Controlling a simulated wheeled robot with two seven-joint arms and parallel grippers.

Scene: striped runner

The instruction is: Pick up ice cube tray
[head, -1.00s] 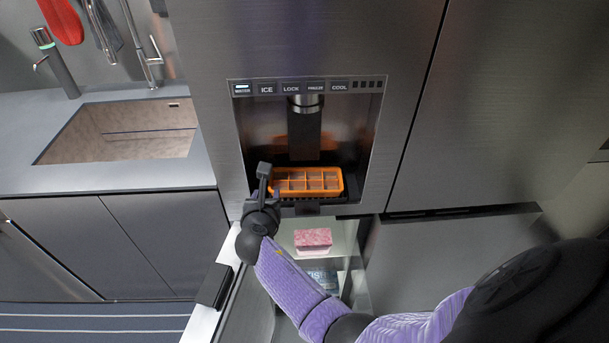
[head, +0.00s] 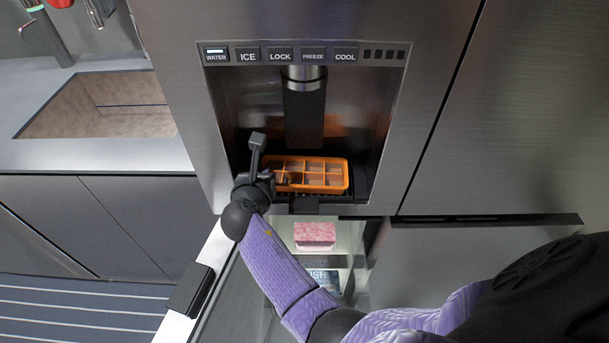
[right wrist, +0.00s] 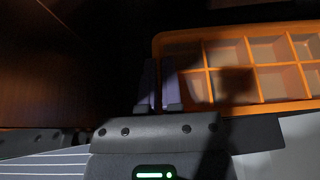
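The orange ice cube tray (head: 340,188) sits in the dispenser recess of the fridge, below the nozzle. It has two rows of square compartments, which look empty. My right gripper (head: 268,165) is at the tray's left end. In the right wrist view the tray (right wrist: 235,109) fills the right side, and the gripper's two dark fingers (right wrist: 158,75) stand close together, one on each side of the tray's left wall. They look shut on that wall. The tray looks level; whether it still touches the ledge is hard to tell. My left gripper is not in view.
The dispenser nozzle (head: 304,105) hangs just above the tray, and the recess walls close it in on both sides. Below, an open compartment holds a pink box (head: 314,236). A counter with a sink (head: 95,105) is at the left.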

